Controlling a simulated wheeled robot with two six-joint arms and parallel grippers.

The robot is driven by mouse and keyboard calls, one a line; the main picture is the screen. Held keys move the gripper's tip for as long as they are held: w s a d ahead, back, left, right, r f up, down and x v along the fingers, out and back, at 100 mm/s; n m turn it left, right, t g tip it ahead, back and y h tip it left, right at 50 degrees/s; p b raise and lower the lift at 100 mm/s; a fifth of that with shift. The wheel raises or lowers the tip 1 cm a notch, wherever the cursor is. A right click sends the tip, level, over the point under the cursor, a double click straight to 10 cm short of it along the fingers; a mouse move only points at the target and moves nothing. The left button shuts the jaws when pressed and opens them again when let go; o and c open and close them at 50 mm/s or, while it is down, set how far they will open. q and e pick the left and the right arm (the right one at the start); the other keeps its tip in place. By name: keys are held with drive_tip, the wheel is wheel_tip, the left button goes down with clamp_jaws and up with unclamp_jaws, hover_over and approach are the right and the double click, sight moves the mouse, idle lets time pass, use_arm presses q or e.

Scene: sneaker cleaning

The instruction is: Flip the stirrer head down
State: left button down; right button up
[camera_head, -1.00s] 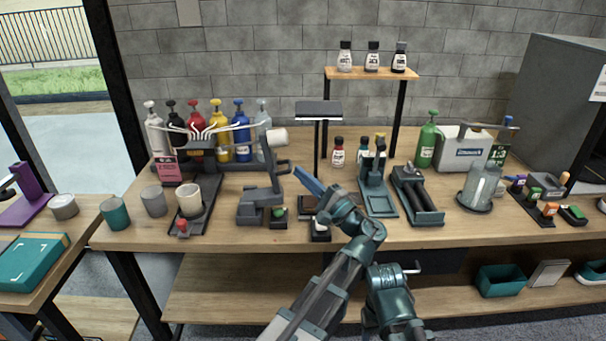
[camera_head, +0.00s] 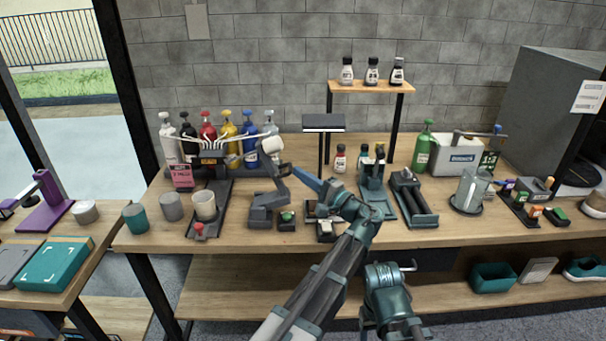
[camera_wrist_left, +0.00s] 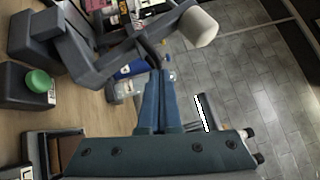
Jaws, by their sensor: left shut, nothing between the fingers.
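The grey stirrer (camera_head: 265,203) stands on the table left of centre, its arm raised and its whitish cylindrical head (camera_head: 272,146) tilted up at the top. In the left wrist view the head (camera_wrist_left: 197,27) is at the upper right, on the end of the grey arm (camera_wrist_left: 105,50). My left gripper (camera_head: 297,171) is shut and empty, its blue fingers (camera_wrist_left: 158,75) together, just right of the stirrer's arm. Whether the fingertips touch the arm is unclear. My right arm shows low in front of the table; its fingers cannot be made out.
A cream cup (camera_head: 204,206) on a dark stand is left of the stirrer. Coloured pump bottles (camera_head: 228,138) stand behind. A dark-topped lamp (camera_head: 323,122) rises behind my left gripper. A teal device (camera_head: 373,190) and a dark tray (camera_head: 413,200) stand to the right.

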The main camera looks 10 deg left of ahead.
sight(265, 156)
use_arm(q)
drive_tip(key=a+r+n+p, duration=0.1)
drive_tip(key=r+p, duration=0.1)
drive_tip(key=p, duration=0.1)
drive_tip(key=s+a+r+n+h+p, duration=0.1)
drive_tip(key=a+r+p, duration=0.1)
drive_tip(key=p, duration=0.1)
drive_tip(key=shift+a+g+h+p, duration=0.15)
drive_tip(key=shift+g+h+p, duration=0.15)
drive_tip(key=shift+g+p, duration=0.1)
drive_tip(key=a+h+p, duration=0.1)
drive_tip(key=p, duration=0.1)
drive_tip(key=s+a+r+n+p, duration=0.1)
drive_tip(key=a+p, duration=0.1)
drive_tip(key=a+r+n+g+h+p, duration=0.1)
drive_tip(key=p, duration=0.1)
drive_tip(key=shift+s+a+h+p, duration=0.25)
drive_tip(key=shift+a+h+p, duration=0.05)
drive_tip(key=shift+a+p, duration=0.1)
drive_tip(key=s+a+f+n+h+p, duration=0.2)
drive_tip(key=s+a+n+h+p, duration=0.1)
drive_tip(key=a, duration=0.7)
drive_tip(key=shift+a+h+p, duration=0.4)
drive_tip(key=shift+h+p, duration=0.5)
drive_tip(key=shift+p, duration=0.05)
drive_tip(key=shift+a+f, duration=0.1)
